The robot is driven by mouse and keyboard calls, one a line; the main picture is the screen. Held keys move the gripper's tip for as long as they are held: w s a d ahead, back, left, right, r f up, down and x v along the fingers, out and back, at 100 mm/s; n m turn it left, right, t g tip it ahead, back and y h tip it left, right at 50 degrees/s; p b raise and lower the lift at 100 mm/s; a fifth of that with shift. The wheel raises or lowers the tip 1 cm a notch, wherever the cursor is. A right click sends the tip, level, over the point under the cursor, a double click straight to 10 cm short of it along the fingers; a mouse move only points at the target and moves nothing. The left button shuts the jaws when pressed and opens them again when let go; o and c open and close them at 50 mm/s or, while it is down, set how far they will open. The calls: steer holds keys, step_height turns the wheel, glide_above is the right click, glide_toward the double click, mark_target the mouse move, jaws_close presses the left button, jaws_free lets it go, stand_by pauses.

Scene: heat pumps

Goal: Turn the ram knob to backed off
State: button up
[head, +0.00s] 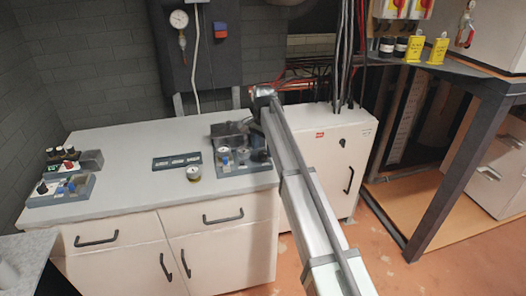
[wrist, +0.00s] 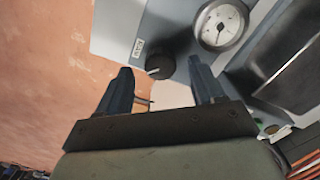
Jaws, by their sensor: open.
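The round black knob (wrist: 160,67) shows in the wrist view on a grey panel (wrist: 117,28). It has a pale pointer line on its face. A small white label (wrist: 138,47) sits beside it; I cannot read its text surely. My gripper (wrist: 160,64) is open, with one dark finger to each side of the knob in the picture. Nothing is held; I cannot tell if the fingers touch the knob. In the head view the grey unit (head: 243,168) stands at the right end of the bench, partly hidden by my arm.
A round white gauge (wrist: 222,25) sits close to the knob, near the right finger. In the head view, a small round dial (head: 193,173), a dark plate (head: 177,162) and two control units (head: 62,190) are on the bench (head: 130,200). The bench's middle is mostly clear.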

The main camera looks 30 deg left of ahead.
steer(key=shift+f, duration=1.05)
steer(key=c, duration=1.1)
